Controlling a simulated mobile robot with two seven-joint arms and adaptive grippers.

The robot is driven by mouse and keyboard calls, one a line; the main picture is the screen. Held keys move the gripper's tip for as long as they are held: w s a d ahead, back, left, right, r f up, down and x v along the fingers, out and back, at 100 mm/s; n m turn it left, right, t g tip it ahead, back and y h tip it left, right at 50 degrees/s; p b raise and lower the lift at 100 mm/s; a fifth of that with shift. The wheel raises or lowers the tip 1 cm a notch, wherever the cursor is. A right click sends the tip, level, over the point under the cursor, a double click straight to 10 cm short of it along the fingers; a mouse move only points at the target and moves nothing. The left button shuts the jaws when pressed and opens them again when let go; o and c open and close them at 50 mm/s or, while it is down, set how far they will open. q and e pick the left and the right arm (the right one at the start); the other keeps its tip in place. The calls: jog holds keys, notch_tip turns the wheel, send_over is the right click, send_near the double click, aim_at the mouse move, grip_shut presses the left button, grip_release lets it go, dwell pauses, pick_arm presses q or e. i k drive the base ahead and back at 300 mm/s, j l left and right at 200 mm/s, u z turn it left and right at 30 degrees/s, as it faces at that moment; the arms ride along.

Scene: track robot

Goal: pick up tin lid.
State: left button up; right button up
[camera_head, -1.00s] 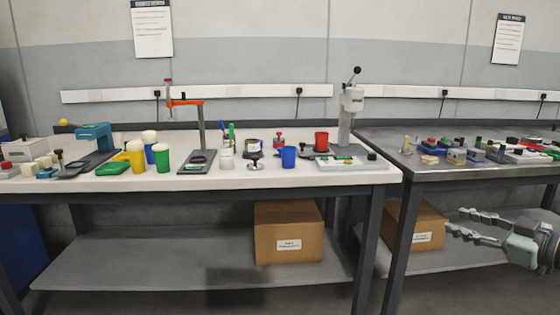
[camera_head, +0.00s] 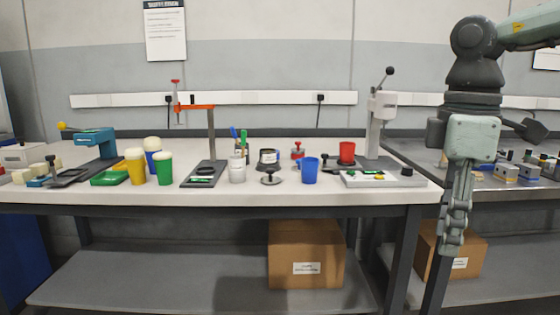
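I cannot single out the tin lid with certainty. A small dark disc with a knob (camera_head: 270,178) lies on the white bench top, in front of a dark tin with a pale label (camera_head: 268,159). A light grey round pot (camera_head: 237,171) stands just left of them. My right gripper (camera_head: 452,246) hangs pointing down at the right, in front of the bench's right end and well apart from these items. Its fingers overlap from this side, so its opening is unclear. I see nothing held in it. My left gripper is not in view.
A blue cup (camera_head: 310,171) and a red cup (camera_head: 347,152) stand to the right of the disc. An orange-armed press (camera_head: 211,135) stands left, a grey lever press (camera_head: 376,125) right. Colored cups crowd the left side. A cardboard box (camera_head: 306,250) sits on the lower shelf.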

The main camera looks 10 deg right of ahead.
aim_at(298, 168)
jog(key=i+l+u, duration=0.4)
jog(key=i+l, duration=0.15)
jog(key=i, duration=0.25)
jog(key=i+l+u, duration=0.45)
jog(key=i+l, duration=0.3)
